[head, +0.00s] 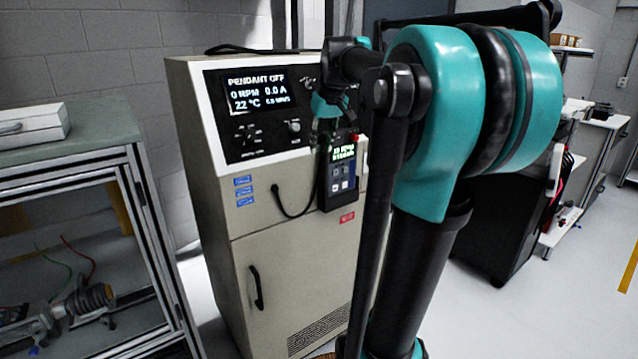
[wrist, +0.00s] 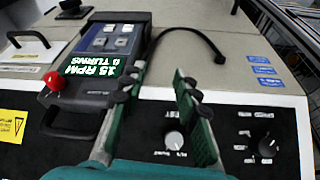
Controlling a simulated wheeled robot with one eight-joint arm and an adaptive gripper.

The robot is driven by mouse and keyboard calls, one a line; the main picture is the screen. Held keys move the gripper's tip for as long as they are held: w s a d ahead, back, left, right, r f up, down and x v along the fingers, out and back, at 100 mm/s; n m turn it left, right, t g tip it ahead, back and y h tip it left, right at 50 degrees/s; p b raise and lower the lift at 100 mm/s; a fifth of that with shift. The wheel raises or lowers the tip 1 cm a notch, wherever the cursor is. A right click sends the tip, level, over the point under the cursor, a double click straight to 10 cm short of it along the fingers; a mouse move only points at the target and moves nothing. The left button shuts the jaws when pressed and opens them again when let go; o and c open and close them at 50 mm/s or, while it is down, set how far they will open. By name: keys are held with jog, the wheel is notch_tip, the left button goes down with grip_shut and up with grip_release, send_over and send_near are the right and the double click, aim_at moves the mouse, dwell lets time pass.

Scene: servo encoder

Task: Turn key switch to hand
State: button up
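The black control panel (head: 228,143) on the beige cabinet has a lit display (head: 258,91) reading "PENDANT OFF" and 0 RPM. Two dials show below the display: a left dial (head: 246,137) and a small light-faced knob (head: 294,127). In the wrist view they are the multi-position dial (wrist: 268,147) and the light-faced knob (wrist: 175,140). I cannot tell which control is the key switch; my arm hides the panel's right part in the head view. My gripper (head: 325,138) is in front of the panel's right side. Its fingers (wrist: 160,76) are apart with nothing between them.
A pendant (head: 341,188) with a lit screen and red button (wrist: 55,80) hangs on the cabinet front beside my gripper. Its black cable (head: 283,208) loops left. A glass-sided bench (head: 65,150) stands left; shelves stand right.

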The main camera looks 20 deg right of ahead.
jog(key=s+a+f, duration=0.2)
jog(key=s+f, duration=0.2)
jog(key=f, duration=0.6)
jog(key=shift+s, duration=0.15)
jog(key=shift+f, duration=0.15)
jog(key=s+a+f+m, duration=0.1)
jog(key=s+a+f, duration=0.1)
jog(key=s+f, duration=1.8)
notch_tip(320, 180, down, 3)
jog(key=shift+a+r+m+h, duration=0.1)
jog(key=shift+a+m+h, duration=0.25)
jog(key=shift+m+h, duration=0.05)
jog(key=shift+w, duration=0.1)
